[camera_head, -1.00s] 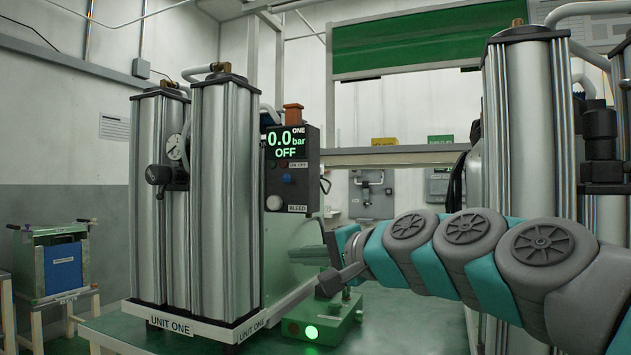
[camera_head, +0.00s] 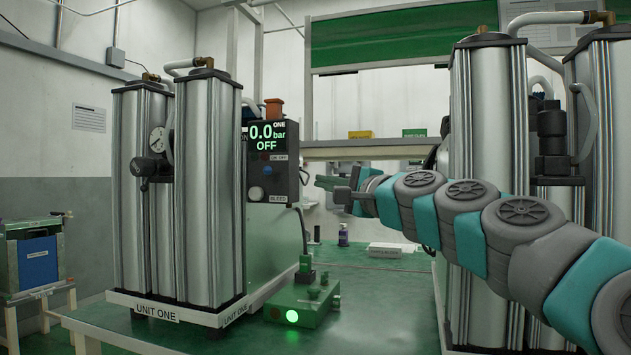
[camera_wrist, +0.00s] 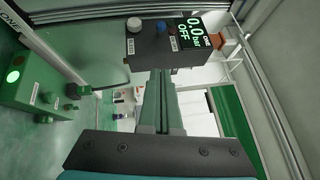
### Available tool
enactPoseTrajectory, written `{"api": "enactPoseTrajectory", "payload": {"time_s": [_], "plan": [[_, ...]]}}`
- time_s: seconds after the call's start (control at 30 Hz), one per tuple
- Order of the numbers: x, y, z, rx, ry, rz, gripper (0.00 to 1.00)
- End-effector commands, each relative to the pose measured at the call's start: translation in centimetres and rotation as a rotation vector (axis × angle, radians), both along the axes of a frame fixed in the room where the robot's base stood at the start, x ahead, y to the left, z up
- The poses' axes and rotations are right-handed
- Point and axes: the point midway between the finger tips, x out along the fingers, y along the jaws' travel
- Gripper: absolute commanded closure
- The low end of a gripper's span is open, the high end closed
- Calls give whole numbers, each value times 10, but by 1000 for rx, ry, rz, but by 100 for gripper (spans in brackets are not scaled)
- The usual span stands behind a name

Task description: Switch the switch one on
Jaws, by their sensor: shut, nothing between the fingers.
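The unit one control box (camera_head: 272,150) stands right of the unit one columns. Its display (camera_head: 267,136) reads ONE, 0.0 bar, OFF. Below the display is a small blue control (camera_head: 268,170) near an ON OFF label. A white knob (camera_head: 256,194) sits lower, by the BLEED label. My gripper (camera_head: 328,186) is right of the box, apart from it in the head view, shut and empty. In the wrist view the shut fingers (camera_wrist: 162,100) point at the box (camera_wrist: 165,45), and the blue control (camera_wrist: 161,26) shows beyond them.
Silver unit one columns (camera_head: 208,180) stand at left, and more columns (camera_head: 490,150) at right behind my arm. A green box with a lit lamp (camera_head: 305,305) sits on the green bench (camera_head: 385,300). A bottle (camera_head: 343,235) and a white rack (camera_head: 392,249) stand farther back.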

Motion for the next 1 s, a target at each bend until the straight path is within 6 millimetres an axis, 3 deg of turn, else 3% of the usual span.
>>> {"api": "enactPoseTrajectory", "payload": {"time_s": [0.57, 0.8, 1.0], "plan": [[68, 49, 10, -4, 2, -1, 100], [72, 79, 16, -3, 2, 2, 100], [73, 88, 18, -3, 2, 1, 100]]}}
